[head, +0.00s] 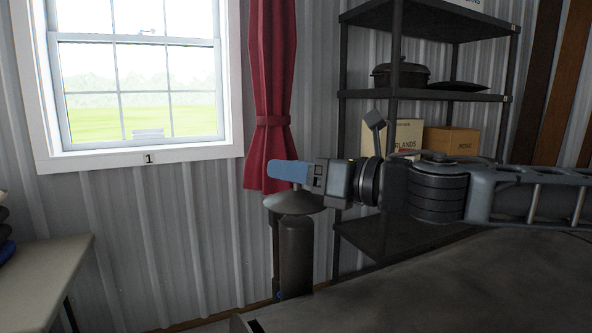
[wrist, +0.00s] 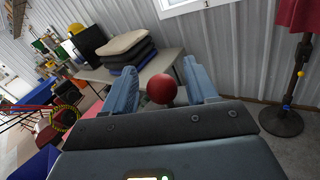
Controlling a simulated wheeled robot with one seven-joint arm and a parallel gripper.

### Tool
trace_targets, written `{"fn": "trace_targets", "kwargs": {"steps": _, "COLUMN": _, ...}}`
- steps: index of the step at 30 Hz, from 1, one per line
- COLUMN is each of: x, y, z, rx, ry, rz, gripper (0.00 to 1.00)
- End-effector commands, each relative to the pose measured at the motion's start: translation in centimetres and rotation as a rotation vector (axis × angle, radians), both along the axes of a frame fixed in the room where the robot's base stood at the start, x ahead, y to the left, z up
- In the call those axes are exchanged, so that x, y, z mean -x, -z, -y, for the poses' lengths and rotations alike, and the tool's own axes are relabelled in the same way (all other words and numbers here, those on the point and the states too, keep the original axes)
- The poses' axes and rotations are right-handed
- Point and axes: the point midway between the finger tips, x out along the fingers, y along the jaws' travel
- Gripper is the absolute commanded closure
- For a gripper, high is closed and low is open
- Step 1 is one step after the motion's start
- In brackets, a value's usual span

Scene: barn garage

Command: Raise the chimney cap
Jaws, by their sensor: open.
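The chimney cap (head: 296,203) is a dark, shallow cone on top of an upright dark pipe (head: 296,255), left of centre in the head view. My gripper (head: 288,172) reaches in from the right, with its blue fingers level and just above the cap. The fingers hide the cap's peak. In the wrist view my gripper (wrist: 166,84) is open, and a red ball (wrist: 161,89) shows between the two fingers. I cannot tell whether the ball is fixed to the cap or touches a finger. The cone itself is not clearly visible in the wrist view.
A dark flat surface (head: 430,285) lies below my arm. Shelves (head: 430,97) stand behind it, and a red curtain (head: 272,85) hangs behind the cap. A pale table (head: 40,270) is at left. A dark post on a round base (wrist: 281,121) stands at right.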

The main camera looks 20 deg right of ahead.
Motion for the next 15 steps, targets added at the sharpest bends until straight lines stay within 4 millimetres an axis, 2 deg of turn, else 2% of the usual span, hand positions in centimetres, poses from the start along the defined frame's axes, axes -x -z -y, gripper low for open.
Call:
{"fn": "trace_targets", "kwargs": {"steps": 5, "x": 0.5, "y": 0.1, "z": 0.4, "rx": 0.001, "ry": 0.001, "rz": -0.001, "gripper": 0.43}}
{"fn": "trace_targets", "kwargs": {"steps": 15, "x": 4.7, "y": 0.2, "z": 3.2, "rx": 0.0, "ry": 0.002, "rz": 0.0, "gripper": 0.43}}
